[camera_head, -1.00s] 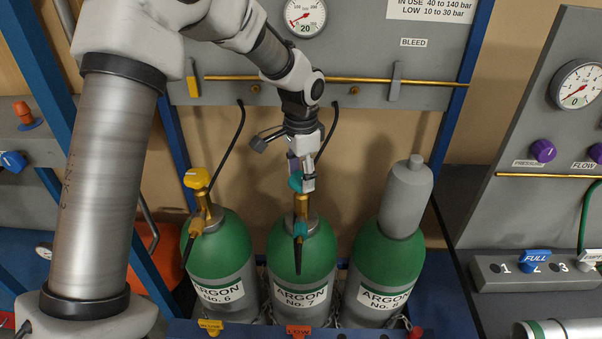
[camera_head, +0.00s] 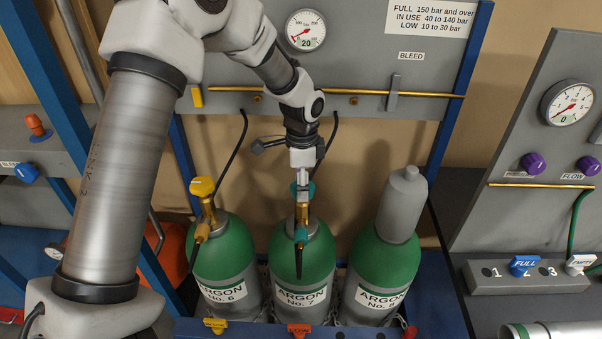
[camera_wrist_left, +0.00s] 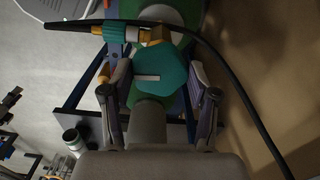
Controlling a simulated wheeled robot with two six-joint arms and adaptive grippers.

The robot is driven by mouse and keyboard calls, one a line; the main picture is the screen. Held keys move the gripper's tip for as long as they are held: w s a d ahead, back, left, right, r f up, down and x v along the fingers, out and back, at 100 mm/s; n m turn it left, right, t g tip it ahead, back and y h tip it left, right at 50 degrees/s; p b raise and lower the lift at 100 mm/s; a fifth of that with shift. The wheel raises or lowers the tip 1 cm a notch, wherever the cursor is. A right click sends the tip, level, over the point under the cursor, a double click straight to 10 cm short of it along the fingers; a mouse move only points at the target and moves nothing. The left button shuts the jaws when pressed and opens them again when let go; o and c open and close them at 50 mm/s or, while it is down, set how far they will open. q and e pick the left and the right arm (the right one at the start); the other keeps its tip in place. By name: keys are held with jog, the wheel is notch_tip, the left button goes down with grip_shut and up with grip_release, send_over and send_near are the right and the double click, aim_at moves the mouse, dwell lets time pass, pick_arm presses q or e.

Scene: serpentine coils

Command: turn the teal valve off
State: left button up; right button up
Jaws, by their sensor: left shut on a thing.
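The teal valve (camera_head: 311,190) sits on the brass neck of the green and grey cylinder labelled ARGON No. 7 (camera_head: 275,262). My left gripper (camera_head: 303,182) is over the valve from above and hides much of it. The left wrist view shows the teal valve (camera_wrist_left: 165,65) as a faceted knob with a white line across it. There the fingers of my left gripper (camera_wrist_left: 160,92) stand on either side of the knob, shut on it. A black hose with a teal nut (camera_wrist_left: 122,32) runs from the neck. My right gripper is not in view.
ARGON No. 6 (camera_head: 235,262) with a yellow valve (camera_head: 202,187) stands to the left, a hose on its neck. ARGON No. 8 (camera_head: 372,262), with a grey cap (camera_head: 405,190), stands close on the right. A grey panel with a gauge (camera_head: 306,31) is behind.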

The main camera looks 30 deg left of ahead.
pick_arm(q)
jog(key=m+p, duration=0.3)
jog(key=m, duration=0.1)
jog(key=shift+r+m, duration=0.1)
jog(key=shift+m, duration=0.2)
jog(key=m+p, duration=0.3)
jog(key=m, duration=0.1)
jog(key=shift+m, duration=0.3)
jog(key=m, duration=0.2)
jog(key=m+p, duration=0.1)
jog(key=m, duration=0.1)
jog(key=shift+f+m+p, duration=0.2)
jog(key=shift+m+p, duration=0.1)
jog(key=m+p, duration=0.1)
jog(key=m, duration=0.4)
jog(key=shift+d, duration=0.1)
jog(key=shift+m, duration=0.3)
jog(key=o, duration=1.1)
jog(key=shift+o, duration=0.2)
jog(key=shift+r, duration=0.15)
